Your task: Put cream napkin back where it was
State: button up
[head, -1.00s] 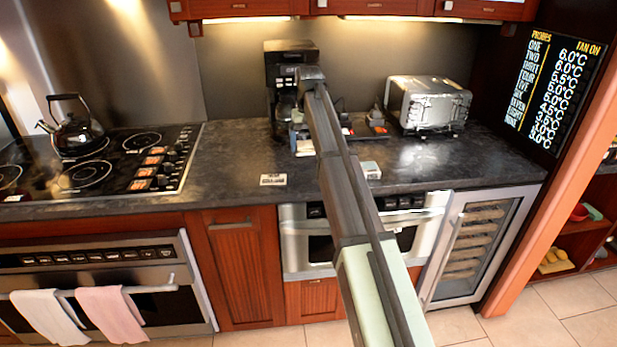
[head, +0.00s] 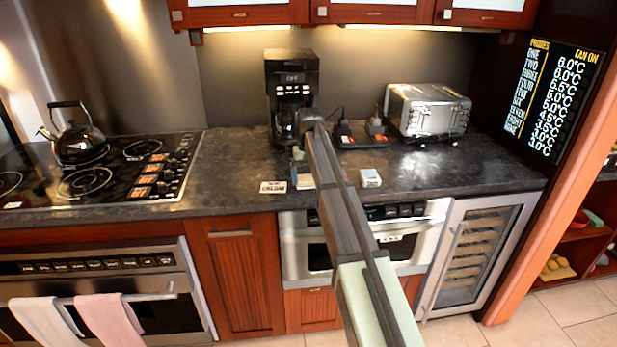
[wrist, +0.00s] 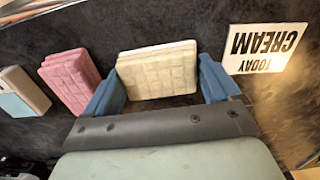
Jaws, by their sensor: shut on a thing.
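The cream napkin (wrist: 158,72) is a folded, quilted stack between the two blue fingers of my gripper (wrist: 160,86) in the wrist view. My gripper is shut on it, with a finger at each side. A white card reading "TODAY CREAM" (wrist: 265,48) lies just beside the right finger. In the head view the card (head: 273,187) lies near the counter's front edge, and a pale part of the napkin (head: 305,181) shows to its right. My arm hides most of the gripper there. I cannot tell whether the napkin touches the counter.
A pink napkin (wrist: 70,80) stands close beside the left finger in the wrist view, with a small white and blue box (wrist: 24,91) beyond it. A coffee maker (head: 291,85) and toaster (head: 428,110) stand behind.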

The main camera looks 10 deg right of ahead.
aim_at(309, 177)
jog(key=o, duration=0.7)
jog(key=shift+f, duration=0.1)
jog(key=shift+o, duration=0.2)
notch_tip(309, 177, up, 12)
dwell(0.5)
